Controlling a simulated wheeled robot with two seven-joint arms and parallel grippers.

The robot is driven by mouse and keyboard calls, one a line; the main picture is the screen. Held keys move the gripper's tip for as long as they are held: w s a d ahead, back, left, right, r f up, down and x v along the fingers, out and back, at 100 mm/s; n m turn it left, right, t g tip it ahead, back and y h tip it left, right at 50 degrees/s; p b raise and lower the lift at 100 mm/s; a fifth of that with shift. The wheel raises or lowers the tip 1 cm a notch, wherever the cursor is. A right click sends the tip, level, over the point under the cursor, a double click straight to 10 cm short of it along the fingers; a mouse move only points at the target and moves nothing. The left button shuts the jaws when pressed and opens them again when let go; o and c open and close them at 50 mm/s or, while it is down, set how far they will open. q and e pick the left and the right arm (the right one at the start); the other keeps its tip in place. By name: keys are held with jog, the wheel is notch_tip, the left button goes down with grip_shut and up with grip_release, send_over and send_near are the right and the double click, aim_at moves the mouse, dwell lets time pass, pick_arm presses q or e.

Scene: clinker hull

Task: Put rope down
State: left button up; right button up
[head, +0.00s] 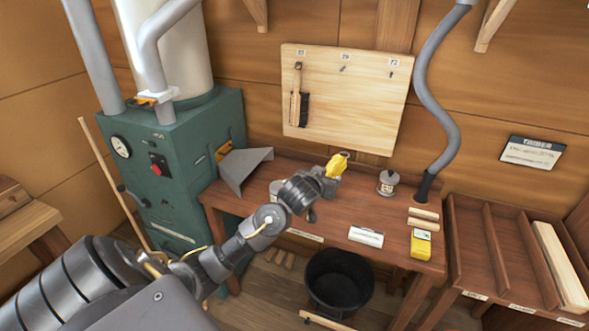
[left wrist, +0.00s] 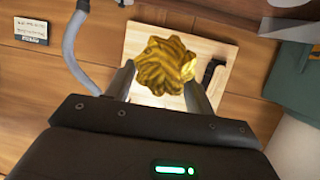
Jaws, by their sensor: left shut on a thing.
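The yellow rope (head: 338,164) is a bundled coil held at the end of my left arm in the head view. My left gripper (head: 328,180) is shut on it, above the back of the brown workbench (head: 330,213). In the left wrist view the golden, twisted rope (left wrist: 165,64) fills the space between the two fingers of my left gripper (left wrist: 163,84). The pale wooden board on the wall shows behind it. My right gripper is in neither view.
A lidded tin (head: 388,183), a white labelled block (head: 366,236), wooden rods (head: 424,214) and a yellow box (head: 420,244) stand on the bench. A black bucket (head: 338,280) is below. A divided wooden rack (head: 467,225) is at right, a green machine (head: 175,170) at left.

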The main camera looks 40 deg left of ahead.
pick_arm(q)
jog(key=s+d+r+m+h+b, duration=0.25)
jog(key=d+r, duration=0.35)
jog(key=d, duration=0.6)
jog(key=s+d+f+b, duration=0.3)
jog(key=s+d+b, duration=0.1)
jog(key=b, duration=0.4)
jog(key=shift+t, duration=0.3)
